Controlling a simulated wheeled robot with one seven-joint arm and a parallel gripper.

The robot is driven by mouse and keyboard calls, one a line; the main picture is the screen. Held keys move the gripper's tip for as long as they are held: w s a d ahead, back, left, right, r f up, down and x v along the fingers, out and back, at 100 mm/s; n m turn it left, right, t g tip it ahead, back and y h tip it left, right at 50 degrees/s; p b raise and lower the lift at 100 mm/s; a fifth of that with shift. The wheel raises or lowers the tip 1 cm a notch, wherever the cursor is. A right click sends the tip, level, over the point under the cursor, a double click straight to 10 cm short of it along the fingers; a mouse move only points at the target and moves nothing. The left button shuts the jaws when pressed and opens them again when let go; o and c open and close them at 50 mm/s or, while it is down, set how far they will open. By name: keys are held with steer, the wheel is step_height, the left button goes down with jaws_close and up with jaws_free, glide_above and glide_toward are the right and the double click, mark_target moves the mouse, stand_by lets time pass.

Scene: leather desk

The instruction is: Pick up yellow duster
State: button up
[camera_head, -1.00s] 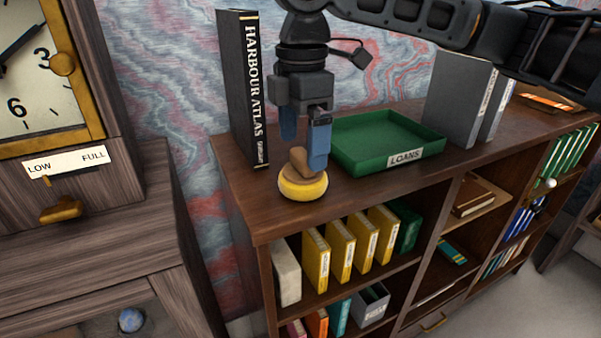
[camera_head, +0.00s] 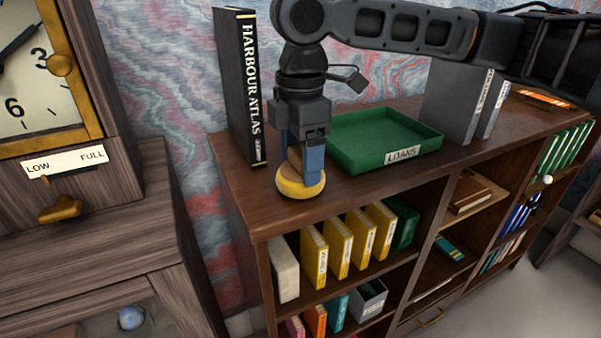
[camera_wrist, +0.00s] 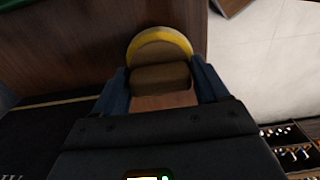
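The yellow duster (camera_head: 300,189) has a round yellow base and a brown handle. It rests on the wooden shelf top near the left front edge. In the wrist view its yellow rim (camera_wrist: 160,36) and brown handle lie straight ahead. My gripper (camera_head: 301,168) is lowered over it, pointing down, with one blue finger on each side of the handle. In the wrist view my gripper (camera_wrist: 161,77) straddles the handle with little gap at the sides. The fingers look open around it; contact is not clear.
A tall black Harbour Atlas book (camera_head: 240,90) stands upright just behind and left of the duster. A green Loans tray (camera_head: 338,158) lies to the right. Grey binders (camera_head: 452,100) stand farther right. The shelf's front edge is close to the duster.

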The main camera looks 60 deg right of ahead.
mark_target(300, 152)
steer(key=shift+c, duration=1.4)
steer(key=shift+r, duration=0.5)
step_height(300, 152, up, 3)
steer(key=shift+f+b, duration=0.15)
steer(key=shift+b, duration=0.15)
steer(key=s+d+r+b, duration=0.1)
steer(key=s+d+r, duration=0.4)
steer(key=d, duration=0.5)
step_height(300, 152, up, 2)
steer(key=shift+s+d+r, duration=0.15)
steer(key=shift+s, duration=0.15)
steer(key=o, duration=0.5)
steer(key=c, duration=0.4)
